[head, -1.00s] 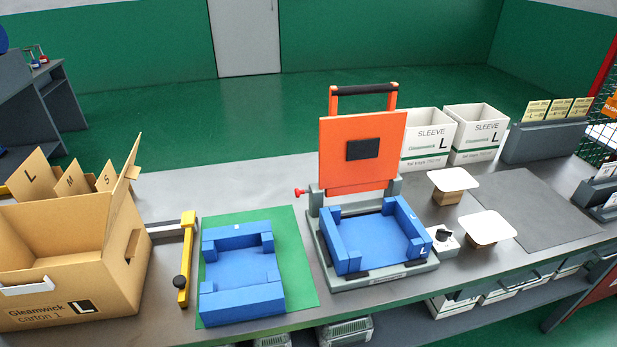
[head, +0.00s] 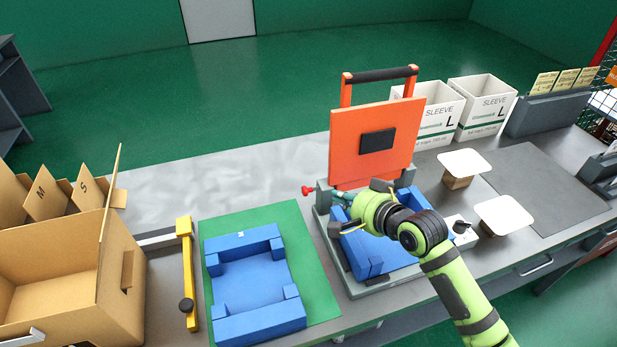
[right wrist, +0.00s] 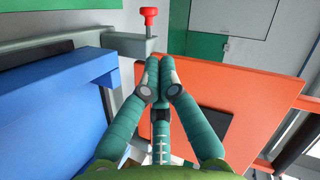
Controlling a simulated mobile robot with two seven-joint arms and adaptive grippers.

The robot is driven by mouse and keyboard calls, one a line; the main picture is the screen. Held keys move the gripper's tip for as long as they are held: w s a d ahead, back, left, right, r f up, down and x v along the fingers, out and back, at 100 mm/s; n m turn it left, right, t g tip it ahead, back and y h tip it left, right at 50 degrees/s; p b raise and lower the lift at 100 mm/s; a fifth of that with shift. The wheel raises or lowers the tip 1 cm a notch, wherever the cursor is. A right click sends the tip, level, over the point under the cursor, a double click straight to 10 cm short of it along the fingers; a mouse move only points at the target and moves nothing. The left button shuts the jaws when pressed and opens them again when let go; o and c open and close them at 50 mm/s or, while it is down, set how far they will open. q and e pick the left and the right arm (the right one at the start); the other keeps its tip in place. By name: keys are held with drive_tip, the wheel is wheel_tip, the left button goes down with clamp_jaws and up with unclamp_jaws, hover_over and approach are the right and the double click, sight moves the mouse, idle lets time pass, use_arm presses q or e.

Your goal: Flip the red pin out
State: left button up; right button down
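The red pin (head: 308,190) sticks out at the left hinge side of the press-like fixture, by the foot of its raised orange lid (head: 375,140). In the right wrist view the pin (right wrist: 149,14) is upright on a grey post, just beyond my fingertips. My right gripper (head: 338,204) reaches over the fixture's blue nest (head: 362,255) from the right, to the right of the pin. In the right wrist view its teal fingers (right wrist: 158,66) are together with nothing between them, apart from the pin.
The orange lid stands close beside my right fingers, with the blue nest wall (right wrist: 55,100) on the other side. A second blue nest (head: 250,285) lies on a green mat (head: 315,270). An open carton (head: 120,275) stands left. White sleeve boxes (head: 485,105) stand behind right.

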sight(317, 188)
drive_tip(key=shift+s+d, duration=0.15)
drive_tip(key=shift+s, duration=0.1)
use_arm(q)
drive_tip(key=shift+g, duration=0.3)
drive_tip(key=shift+s+d+r+p, duration=0.2)
drive_tip(key=shift+s+d, duration=0.1)
drive_tip(key=shift+s, duration=0.3)
drive_tip(key=shift+s+d+r+p, duration=0.15)
drive_tip(key=shift+s+d+p, duration=0.15)
drive_tip(key=shift+s, duration=0.25)
drive_tip(key=shift+s+d+r+p, duration=0.2)
drive_tip(key=shift+s+d, duration=0.1)
drive_tip(key=shift+s, duration=0.3)
use_arm(e)
drive_tip(key=x, duration=1)
drive_tip(key=shift+w+r, duration=0.1)
